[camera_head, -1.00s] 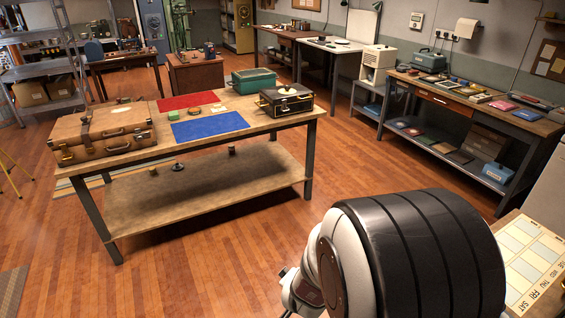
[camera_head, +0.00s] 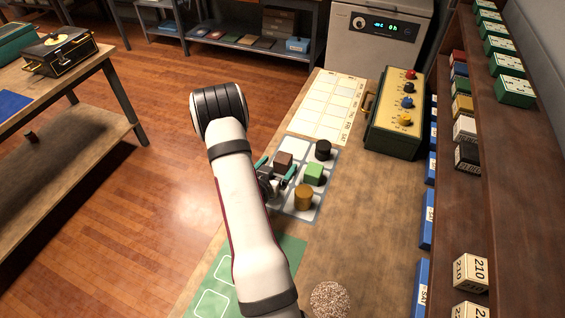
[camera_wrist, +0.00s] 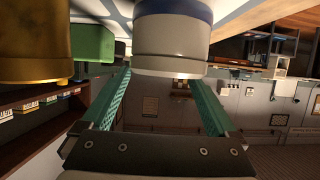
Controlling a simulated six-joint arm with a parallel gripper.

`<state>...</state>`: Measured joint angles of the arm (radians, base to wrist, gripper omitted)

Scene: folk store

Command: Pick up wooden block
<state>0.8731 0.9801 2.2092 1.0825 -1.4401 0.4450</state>
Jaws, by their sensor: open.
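I cannot tell whether either finger touches the block. In the wrist view, which looks upside down, my open gripper (camera_wrist: 160,84) faces a pale grey cylinder (camera_wrist: 172,45) with a blue band, close by. I cannot make out the brown block there; the cylinder may hide it.
A green block (camera_head: 314,173), a gold cylinder (camera_head: 303,197) and a black cylinder (camera_head: 322,150) stand close to the right on the mat. A green control box (camera_head: 390,120) and a shelf (camera_head: 490,160) line the right. A green mat (camera_head: 210,292) lies nearer.

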